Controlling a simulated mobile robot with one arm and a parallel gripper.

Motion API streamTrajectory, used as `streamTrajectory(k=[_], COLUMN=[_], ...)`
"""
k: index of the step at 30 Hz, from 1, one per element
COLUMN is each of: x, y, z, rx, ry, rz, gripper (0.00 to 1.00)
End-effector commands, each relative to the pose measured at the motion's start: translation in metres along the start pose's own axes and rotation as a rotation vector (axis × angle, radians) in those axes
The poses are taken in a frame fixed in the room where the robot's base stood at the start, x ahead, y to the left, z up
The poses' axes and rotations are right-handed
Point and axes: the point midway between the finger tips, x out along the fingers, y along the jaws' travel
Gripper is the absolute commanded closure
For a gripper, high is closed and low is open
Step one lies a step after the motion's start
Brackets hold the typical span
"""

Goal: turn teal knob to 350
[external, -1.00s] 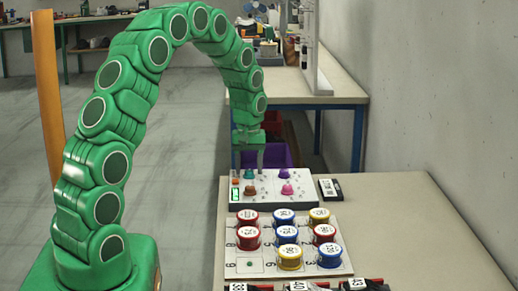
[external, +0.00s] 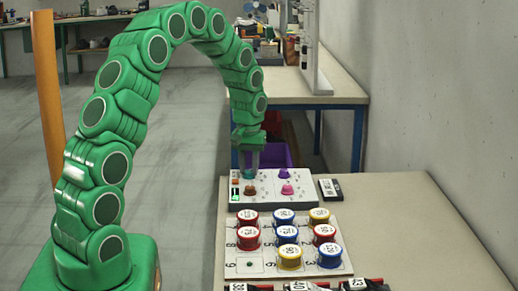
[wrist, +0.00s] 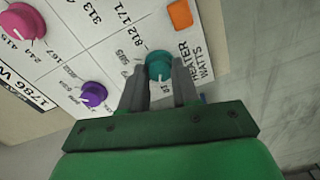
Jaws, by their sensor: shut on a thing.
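The teal knob (wrist: 159,66) is on the panel, next to the printed words HEATER WATTS in the wrist view. My gripper (wrist: 160,82) has one finger on each side of the knob and is shut on it. In the external view the gripper (external: 249,165) points down over the panel's back left part, with the knob mostly hidden by the fingers. Printed numbers stand around the knob. I cannot read clearly where its pointer stands.
The panel (external: 303,201) also has a purple knob (wrist: 93,94), a pink knob (wrist: 23,22), a brown knob (external: 250,190) and an orange square (wrist: 179,14). Several round labelled tins stand on a board (external: 238,270) in front. The table (external: 420,220) is clear at the right.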

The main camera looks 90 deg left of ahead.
Motion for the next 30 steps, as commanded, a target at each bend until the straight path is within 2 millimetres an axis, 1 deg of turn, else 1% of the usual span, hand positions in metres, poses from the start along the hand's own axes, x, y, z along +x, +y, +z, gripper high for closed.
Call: streamTrajectory(k=[9,15,21,30], x=[-0.0004,-0.0004,-0.0005,-0.0005], y=[0.0009,0.0005,0.0005,0.0005], z=[0.0001,-0.0002,-0.0003,-0.0003], rx=[0.245,0.359,0.425,0.452], ry=[0.001,0.001,0.002,0.001], rz=[0.001,0.000,0.001,0.000], gripper=[1.00,1.00,1.00,1.00])
